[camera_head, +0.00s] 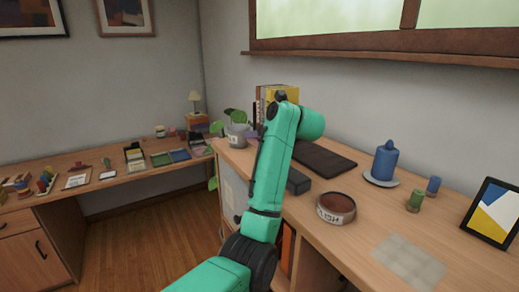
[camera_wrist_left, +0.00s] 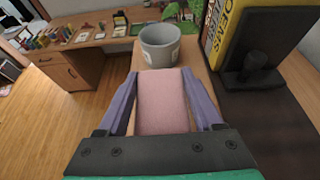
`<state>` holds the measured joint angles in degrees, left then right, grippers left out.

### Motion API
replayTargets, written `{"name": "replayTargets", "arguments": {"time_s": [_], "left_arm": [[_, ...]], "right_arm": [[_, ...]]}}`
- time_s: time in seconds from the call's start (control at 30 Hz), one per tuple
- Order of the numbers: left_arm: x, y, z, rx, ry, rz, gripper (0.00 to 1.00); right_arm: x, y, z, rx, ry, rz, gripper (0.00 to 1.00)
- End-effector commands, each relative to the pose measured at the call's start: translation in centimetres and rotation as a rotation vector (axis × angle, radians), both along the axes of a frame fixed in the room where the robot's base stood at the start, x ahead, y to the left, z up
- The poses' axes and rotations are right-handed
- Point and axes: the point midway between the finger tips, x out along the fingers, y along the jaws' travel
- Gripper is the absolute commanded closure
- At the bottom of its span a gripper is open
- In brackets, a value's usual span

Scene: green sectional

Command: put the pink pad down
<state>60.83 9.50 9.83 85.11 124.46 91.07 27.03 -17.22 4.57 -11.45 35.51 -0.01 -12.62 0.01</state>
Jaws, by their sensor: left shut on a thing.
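The pink pad (camera_wrist_left: 163,103) is between the two purple fingers of my left gripper (camera_wrist_left: 165,85) in the left wrist view. The gripper is shut on it, and the pad's far end points at a light grey pot (camera_wrist_left: 160,44). I cannot tell whether the pad touches the surface below. My right gripper is in neither view.
A pale tiled square (camera_head: 408,262) lies at the front.

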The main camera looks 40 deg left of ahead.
Motion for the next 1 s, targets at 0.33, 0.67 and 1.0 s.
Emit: {"name": "replayTargets", "arguments": {"time_s": [0.33, 0.67, 1.0], "left_arm": [[0.0, 0.0, -5.6, 0.002, -0.001, 0.000, 0.85], [0.0, 0.0, -6.1, -0.001, -0.004, 0.000, 0.25], [0.0, 0.0, -6.0, 0.000, -0.003, 0.000, 0.02]], "right_arm": [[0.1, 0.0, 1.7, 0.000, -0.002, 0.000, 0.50], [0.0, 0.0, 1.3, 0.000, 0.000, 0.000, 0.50], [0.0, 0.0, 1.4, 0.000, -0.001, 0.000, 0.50]]}}
